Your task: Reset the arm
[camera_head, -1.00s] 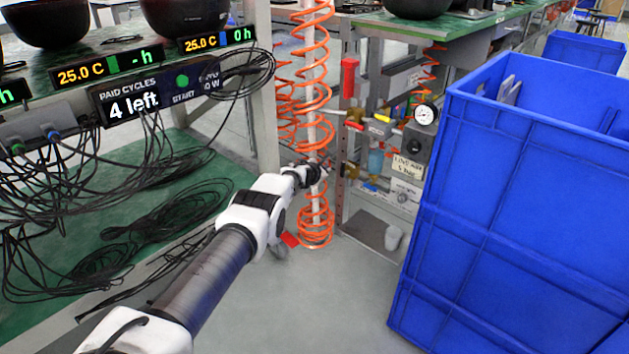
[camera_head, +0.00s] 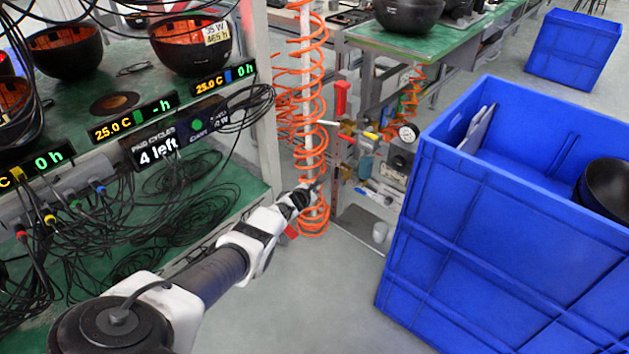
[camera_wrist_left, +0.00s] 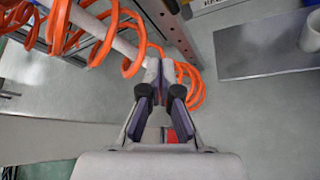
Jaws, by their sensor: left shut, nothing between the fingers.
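My left arm reaches in from the lower left in the head view, and its gripper (camera_head: 306,192) is beside a white post with an orange coiled hose (camera_head: 313,130). In the left wrist view the left gripper (camera_wrist_left: 160,66) points toward the post and the orange coils (camera_wrist_left: 130,45). Its fingers meet at the tips and hold nothing. Whether the gripper touches the hose or post I cannot tell. My right gripper does not show.
A large blue crate (camera_head: 480,215) with a dark bowl (camera_head: 607,188) inside stands at the right. The rack (camera_head: 225,190) at the left carries displays, bowls and many loose black cables (camera_head: 175,205). Grey floor (camera_head: 320,290) lies open between them. A second blue crate (camera_head: 575,48) stands farther back.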

